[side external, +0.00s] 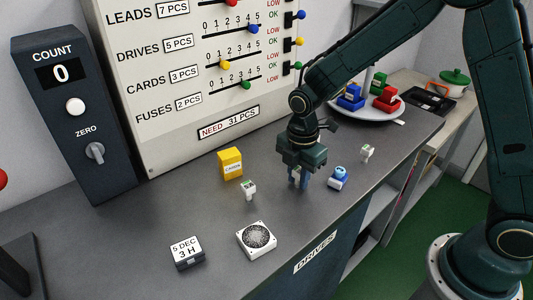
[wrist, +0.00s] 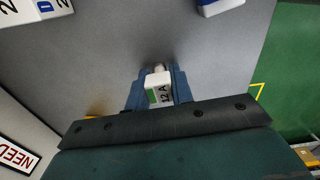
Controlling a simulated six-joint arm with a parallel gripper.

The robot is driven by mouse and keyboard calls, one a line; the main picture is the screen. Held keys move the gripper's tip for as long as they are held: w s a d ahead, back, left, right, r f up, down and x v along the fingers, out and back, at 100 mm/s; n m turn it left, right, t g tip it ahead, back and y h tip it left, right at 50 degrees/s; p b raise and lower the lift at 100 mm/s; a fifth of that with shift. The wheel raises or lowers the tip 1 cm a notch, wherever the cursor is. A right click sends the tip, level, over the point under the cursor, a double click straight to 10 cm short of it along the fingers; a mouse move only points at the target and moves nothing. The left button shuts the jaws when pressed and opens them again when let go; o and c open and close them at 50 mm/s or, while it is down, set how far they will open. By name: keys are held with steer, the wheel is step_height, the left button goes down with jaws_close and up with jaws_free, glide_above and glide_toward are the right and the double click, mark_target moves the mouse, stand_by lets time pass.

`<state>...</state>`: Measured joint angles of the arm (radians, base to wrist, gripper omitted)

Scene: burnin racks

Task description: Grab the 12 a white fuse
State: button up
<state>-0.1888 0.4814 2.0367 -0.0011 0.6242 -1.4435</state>
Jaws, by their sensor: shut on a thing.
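My gripper (side external: 297,184) points down at the bench, its blue fingers shut on a small white fuse. In the wrist view the white fuse (wrist: 158,88) sits between the fingers (wrist: 158,90), with "12 A" print and a green band facing the camera. In the side view the fingers hide most of it. I cannot tell whether it touches the bench. Another small white fuse-like piece (side external: 249,190) stands on the bench left of my gripper, and a similar one (side external: 367,152) stands to the right.
A yellow box (side external: 230,163) stands behind left, a white fan (side external: 256,239) in front left, and a dated block (side external: 187,252) farther left. A blue-and-white piece (side external: 338,178) is close right of my gripper. A plate (side external: 372,114) with coloured blocks is at the back right.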

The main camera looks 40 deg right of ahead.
mark_target(299, 170)
steer(key=shift+r, duration=0.15)
step_height(299, 170, up, 20)
stand_by(0.6)
stand_by(0.5)
